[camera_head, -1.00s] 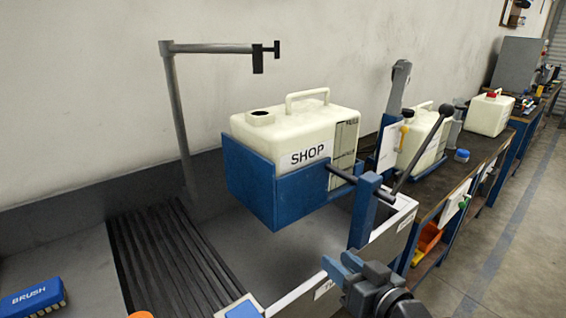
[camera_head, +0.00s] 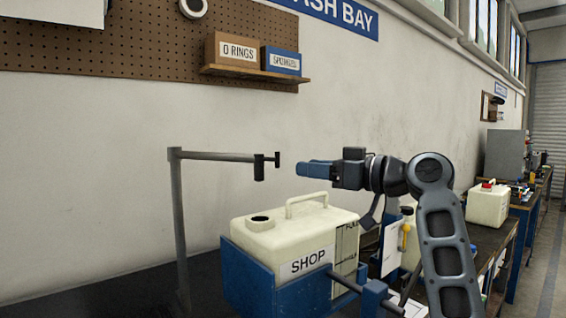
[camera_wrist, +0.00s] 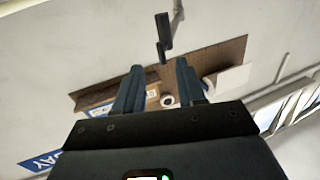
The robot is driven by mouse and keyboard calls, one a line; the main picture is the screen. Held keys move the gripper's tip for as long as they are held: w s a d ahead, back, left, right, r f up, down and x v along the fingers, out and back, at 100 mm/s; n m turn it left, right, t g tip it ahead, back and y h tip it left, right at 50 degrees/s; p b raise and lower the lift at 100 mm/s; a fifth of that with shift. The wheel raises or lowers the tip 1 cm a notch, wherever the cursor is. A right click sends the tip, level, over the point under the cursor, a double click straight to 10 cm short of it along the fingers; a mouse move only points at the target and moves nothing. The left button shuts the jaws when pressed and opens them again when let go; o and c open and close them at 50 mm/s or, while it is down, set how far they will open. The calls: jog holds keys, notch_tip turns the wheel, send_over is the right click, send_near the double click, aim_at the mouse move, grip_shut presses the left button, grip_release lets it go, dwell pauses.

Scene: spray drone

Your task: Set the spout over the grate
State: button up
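The spout is a grey pipe arm (camera_head: 215,156) on an upright post (camera_head: 181,230). A dark nozzle (camera_head: 259,168) hangs near its right end, with a small black crosspiece (camera_head: 277,159) at the tip. In the wrist view the dark nozzle end (camera_wrist: 163,38) shows just beyond the fingertips. My gripper (camera_head: 300,168) points left at about the crosspiece's height, a little to its right in the picture. In the wrist view my gripper (camera_wrist: 159,65) is open, with nothing between its blue fingers. The grate is out of view now.
A cream tank (camera_head: 290,240) marked SHOP sits in a blue cradle (camera_head: 250,280) below the spout and gripper. A shelf (camera_head: 250,77) with boxes hangs on a pegboard above. Bare wall surrounds the spout. A bench with another tank (camera_head: 489,205) runs off right.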

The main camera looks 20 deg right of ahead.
aim_at(279, 160)
jog(key=x, duration=0.2)
jog(key=p+x, duration=0.1)
jog(key=x, duration=0.2)
jog(key=r+p+x, duration=0.1)
jog(key=x, duration=0.2)
jog(key=shift+c, duration=0.2)
jog(key=shift+s, duration=0.1)
grip_shut()
dwell(0.4)
